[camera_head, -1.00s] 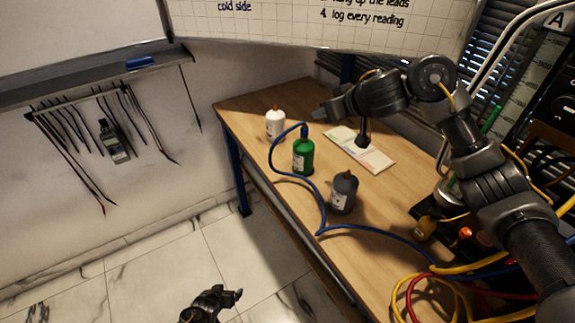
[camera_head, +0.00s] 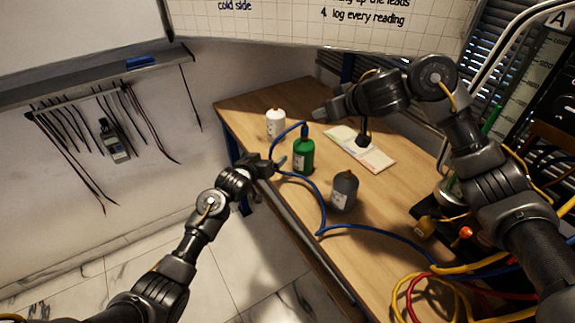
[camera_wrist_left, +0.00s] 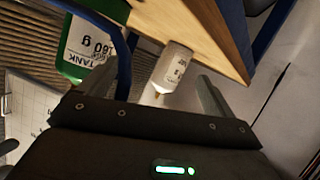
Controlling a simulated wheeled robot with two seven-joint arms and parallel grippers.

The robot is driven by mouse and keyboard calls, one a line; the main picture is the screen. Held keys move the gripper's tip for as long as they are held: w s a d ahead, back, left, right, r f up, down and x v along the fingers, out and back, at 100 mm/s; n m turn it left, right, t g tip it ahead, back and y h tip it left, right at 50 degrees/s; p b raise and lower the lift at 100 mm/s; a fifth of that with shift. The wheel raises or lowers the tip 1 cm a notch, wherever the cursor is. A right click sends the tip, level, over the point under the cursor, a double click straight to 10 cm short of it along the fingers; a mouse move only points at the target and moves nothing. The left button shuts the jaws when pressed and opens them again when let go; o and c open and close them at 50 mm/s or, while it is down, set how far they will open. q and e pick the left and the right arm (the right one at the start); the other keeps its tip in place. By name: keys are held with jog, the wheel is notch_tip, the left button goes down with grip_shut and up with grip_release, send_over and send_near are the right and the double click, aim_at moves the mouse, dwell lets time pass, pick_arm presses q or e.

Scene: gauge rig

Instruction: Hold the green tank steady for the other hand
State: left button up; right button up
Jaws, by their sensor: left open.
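The green tank (camera_head: 303,158) stands upright on the wooden table, with a blue hose (camera_head: 312,187) running to its top. My left gripper (camera_head: 279,163) is open just left of the green tank, at the table's edge, apart from it as far as I can tell. In the left wrist view the green tank (camera_wrist_left: 73,68) is upside down at the upper left, its label showing, outside the space between the fingers. My right gripper (camera_head: 323,114) is above and right of the green tank; its jaws are too small to read.
A white tank (camera_head: 275,126) stands behind the green one; in the left wrist view the white tank (camera_wrist_left: 176,66) shows beyond the open fingers. A grey tank (camera_head: 343,194) stands nearer, to the right. A coloured card (camera_head: 372,158) lies on the table (camera_head: 245,100). Cables crowd the lower right.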

aim_at(304, 157)
pick_arm(q)
jog(key=s+d+r+m, duration=0.1)
jog(key=d, duration=0.1)
jog(key=s+d+r+m+g+h, duration=0.1)
jog(key=s+d+m, duration=0.1)
jog(key=d, duration=0.1)
jog(key=s+d+r+m, duration=0.1)
jog(key=s+d, duration=0.1)
jog(key=shift+s+d+m, duration=0.1)
jog(key=shift+d+m, duration=0.05)
jog(key=shift+m, duration=0.15)
jog(key=shift+h, duration=0.3)
jog(key=x, duration=1.1)
jog(key=shift+s+f, duration=0.15)
jog(key=c, duration=1.6)
jog(key=o, duration=0.9)
jog(key=c, duration=0.6)
jog(key=shift+o, duration=0.2)
